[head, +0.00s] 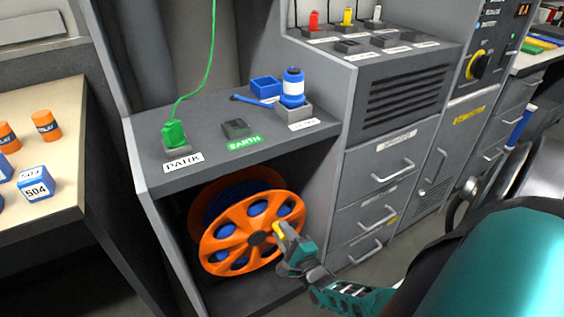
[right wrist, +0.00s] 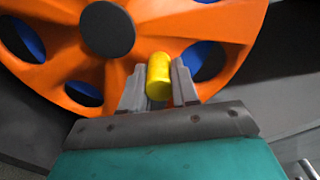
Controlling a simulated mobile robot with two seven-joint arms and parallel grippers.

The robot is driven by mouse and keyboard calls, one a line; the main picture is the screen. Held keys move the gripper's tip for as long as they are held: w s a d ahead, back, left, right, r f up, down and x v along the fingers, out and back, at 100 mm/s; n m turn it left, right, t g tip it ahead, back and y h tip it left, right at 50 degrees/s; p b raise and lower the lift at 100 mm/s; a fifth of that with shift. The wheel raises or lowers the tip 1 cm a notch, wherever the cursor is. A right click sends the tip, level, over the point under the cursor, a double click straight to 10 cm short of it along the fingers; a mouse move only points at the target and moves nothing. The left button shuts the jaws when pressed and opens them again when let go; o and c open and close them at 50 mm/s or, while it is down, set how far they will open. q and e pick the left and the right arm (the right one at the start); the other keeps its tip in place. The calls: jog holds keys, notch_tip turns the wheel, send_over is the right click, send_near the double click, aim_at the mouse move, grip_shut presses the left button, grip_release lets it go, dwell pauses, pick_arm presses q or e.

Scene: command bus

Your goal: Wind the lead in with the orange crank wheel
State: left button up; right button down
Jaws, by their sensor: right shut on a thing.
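The orange crank wheel (head: 226,240) sits in the open bay under the grey counter, with a dark hub and blue showing through its holes. It also fills the top of the right wrist view (right wrist: 165,25). Its yellow handle (right wrist: 158,76) stands at the lower right of the hub in that view. My right gripper (head: 281,233) is shut on the yellow handle, one finger on each side. A blue lead (head: 250,100) lies on the counter beside a blue and white plug (head: 292,88), which stands upright in a grey socket. My left gripper is not in view.
A green plug (head: 174,134) with a green cable stands at the PARK label; an empty EARTH socket (head: 236,128) is beside it. Grey drawers (head: 379,180) with handles are right of the bay. A table (head: 60,130) with orange and blue items is at left.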

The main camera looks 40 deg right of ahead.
jog(key=shift+w+a, duration=0.1)
jog(key=shift+a, duration=0.05)
jog(key=c, duration=0.8)
grip_release()
jog(key=shift+c, duration=0.2)
